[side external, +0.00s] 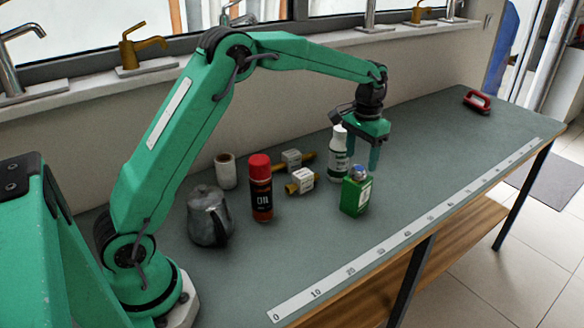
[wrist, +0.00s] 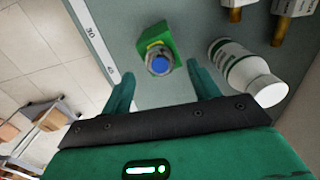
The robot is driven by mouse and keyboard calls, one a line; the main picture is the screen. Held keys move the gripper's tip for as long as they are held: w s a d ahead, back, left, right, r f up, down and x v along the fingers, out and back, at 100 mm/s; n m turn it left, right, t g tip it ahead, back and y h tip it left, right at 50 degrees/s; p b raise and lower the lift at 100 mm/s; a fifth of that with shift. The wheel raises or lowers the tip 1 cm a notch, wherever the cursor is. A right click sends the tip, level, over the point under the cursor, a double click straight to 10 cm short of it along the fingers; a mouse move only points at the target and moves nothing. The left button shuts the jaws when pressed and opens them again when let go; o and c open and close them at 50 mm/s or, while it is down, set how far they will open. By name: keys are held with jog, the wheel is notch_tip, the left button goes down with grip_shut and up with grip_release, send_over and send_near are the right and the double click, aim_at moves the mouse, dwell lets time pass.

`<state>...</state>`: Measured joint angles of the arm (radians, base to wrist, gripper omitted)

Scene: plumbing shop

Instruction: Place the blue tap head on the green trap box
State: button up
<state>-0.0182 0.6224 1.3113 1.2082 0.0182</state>
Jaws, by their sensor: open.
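The green trap box (side external: 355,196) stands upright on the bench. The blue tap head (side external: 359,171), with a grey metallic lower part, sits on top of the box and appears to touch it. In the wrist view the blue tap head (wrist: 160,66) covers part of the green box (wrist: 154,42). My gripper (side external: 364,160) is above and just behind the box, pointing down. In the wrist view my gripper (wrist: 159,72) has its fingers spread, one on each side of the tap head, with gaps and nothing held.
A white bottle (side external: 339,158) stands close behind the gripper. A red-capped oil can (side external: 261,190), a metal jug (side external: 208,217), a white roll (side external: 226,172) and tagged brass pieces (side external: 301,182) stand to the left. A red-handled item (side external: 477,101) lies far right. The bench right of the box is clear.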

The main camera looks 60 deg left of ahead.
aim_at(359, 168)
notch_tip(359, 168, up, 8)
jog(key=shift+r, duration=0.15)
dwell(0.3)
jog(key=shift+s+r, duration=0.1)
dwell(0.4)
jog(key=s+r+t, duration=0.2)
jog(key=s+r, duration=0.2)
jog(key=s, duration=0.5)
jog(key=s+r+t, duration=0.1)
jog(key=s+r, duration=0.2)
jog(key=s, duration=0.5)
jog(key=s+d+f+t, duration=0.1)
jog(key=s+f, duration=0.5)
jog(key=s, duration=0.9)
jog(key=shift+s+t, duration=0.2)
jog(key=shift+t, duration=0.6)
